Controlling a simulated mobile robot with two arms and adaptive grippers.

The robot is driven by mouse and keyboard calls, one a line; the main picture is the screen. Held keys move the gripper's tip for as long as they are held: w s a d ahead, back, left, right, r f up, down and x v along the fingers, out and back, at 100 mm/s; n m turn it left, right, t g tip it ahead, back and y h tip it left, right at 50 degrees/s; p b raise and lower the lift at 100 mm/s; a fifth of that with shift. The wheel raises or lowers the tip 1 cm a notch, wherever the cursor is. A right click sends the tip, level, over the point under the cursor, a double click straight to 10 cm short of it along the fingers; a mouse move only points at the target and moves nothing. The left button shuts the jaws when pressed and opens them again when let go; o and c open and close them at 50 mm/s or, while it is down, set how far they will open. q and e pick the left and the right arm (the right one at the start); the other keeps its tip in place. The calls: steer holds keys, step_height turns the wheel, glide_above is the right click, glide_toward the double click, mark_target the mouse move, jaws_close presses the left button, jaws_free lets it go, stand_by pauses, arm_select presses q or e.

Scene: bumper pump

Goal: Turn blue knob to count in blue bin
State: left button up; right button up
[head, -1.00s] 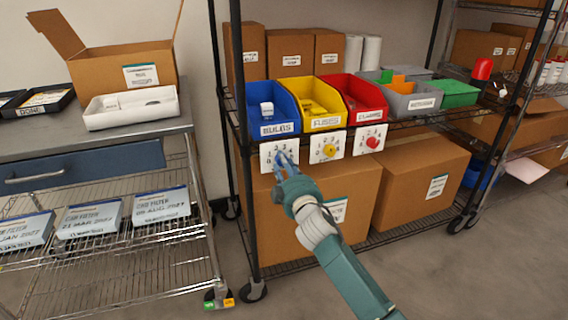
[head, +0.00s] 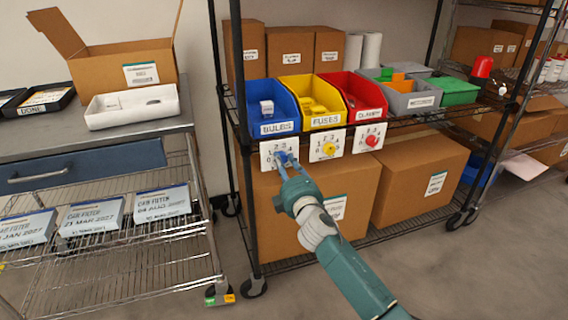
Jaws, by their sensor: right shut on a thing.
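The blue bin (head: 266,97) labelled BULBS stands on the shelf and holds a few small white boxes, stacked so that I cannot tell how many. Below it hangs a white dial plate (head: 267,164) with printed numbers. The blue knob is on this plate and mostly hidden by my fingers, so its pointing direction cannot be told. My right gripper (head: 287,160) reaches up from the lower right and is shut on the blue knob. My left gripper is not in view.
A yellow FUSES bin (head: 312,121) and a red CLAMPS bin (head: 358,117) stand to the right, with a yellow knob (head: 329,149) and red knob (head: 372,140) below. Large cardboard boxes (head: 275,232) sit close under the dials. A cart (head: 150,150) stands left.

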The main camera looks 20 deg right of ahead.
steer(key=shift+f, duration=0.15)
steer(key=o, duration=1.1)
steer(key=shift+o, duration=0.2)
steer(key=s, duration=1.2)
steer(key=shift+f, duration=0.15)
steer(key=shift+f, duration=0.1)
